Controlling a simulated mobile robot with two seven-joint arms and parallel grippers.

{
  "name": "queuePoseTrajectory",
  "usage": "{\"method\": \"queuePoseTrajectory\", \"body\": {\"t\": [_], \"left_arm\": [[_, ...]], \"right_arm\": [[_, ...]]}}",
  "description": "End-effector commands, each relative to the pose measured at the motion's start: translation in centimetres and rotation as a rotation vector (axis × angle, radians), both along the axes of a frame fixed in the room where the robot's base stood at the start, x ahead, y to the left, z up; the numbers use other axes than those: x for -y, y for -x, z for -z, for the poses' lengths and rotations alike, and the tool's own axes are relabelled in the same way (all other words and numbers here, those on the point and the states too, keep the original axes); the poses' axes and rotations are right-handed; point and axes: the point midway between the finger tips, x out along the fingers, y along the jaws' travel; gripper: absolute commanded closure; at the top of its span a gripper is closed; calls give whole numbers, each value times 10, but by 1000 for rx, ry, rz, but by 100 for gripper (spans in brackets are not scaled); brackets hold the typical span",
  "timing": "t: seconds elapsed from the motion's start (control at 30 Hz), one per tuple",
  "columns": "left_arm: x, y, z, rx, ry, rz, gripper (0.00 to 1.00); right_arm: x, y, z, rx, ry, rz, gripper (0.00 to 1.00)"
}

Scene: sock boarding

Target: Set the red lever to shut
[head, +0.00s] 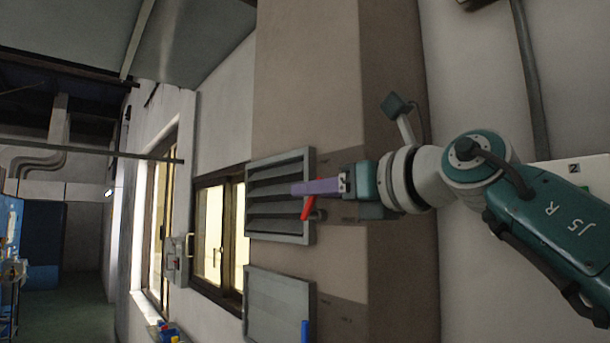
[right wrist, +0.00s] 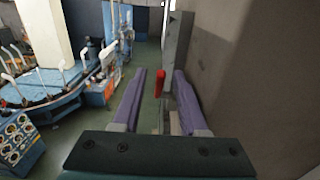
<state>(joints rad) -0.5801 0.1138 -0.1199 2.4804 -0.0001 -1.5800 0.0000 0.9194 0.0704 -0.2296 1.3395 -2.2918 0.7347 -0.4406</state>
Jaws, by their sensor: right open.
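The red lever (head: 306,209) is on the right side of a grey louvred vent (head: 280,229) fixed to the beige column. In the head view it points up and slightly right from a small grey pivot. My right gripper (head: 294,188) reaches in from the right with purple fingers, level with the lever's upper end and partly covering it. In the right wrist view the red lever (right wrist: 160,83) shows between the two open fingers (right wrist: 159,73), apart from both as far as I can see. My left gripper is in neither view.
A second grey panel (head: 277,303) with a blue handle (head: 305,331) is below the vent. A window (head: 218,237) is to the left. The wall and column lie close along the right of the wrist view. Blue machinery (right wrist: 45,92) stands farther off across open floor.

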Motion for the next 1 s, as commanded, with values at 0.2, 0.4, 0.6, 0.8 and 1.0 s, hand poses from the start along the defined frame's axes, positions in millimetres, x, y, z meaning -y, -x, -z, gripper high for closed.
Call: {"method": "queuePoseTrajectory", "body": {"t": [0.2,0.4,0.6,0.8,1.0], "left_arm": [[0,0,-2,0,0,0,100],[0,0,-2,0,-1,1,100],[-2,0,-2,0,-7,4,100],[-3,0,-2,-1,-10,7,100],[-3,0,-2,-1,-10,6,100]], "right_arm": [[-2,-3,1,1,-1,0,57],[-2,-3,1,0,0,0,64],[-2,-3,0,0,0,0,87],[-2,-3,0,0,0,0,100],[-2,-2,0,0,0,0,100]]}}
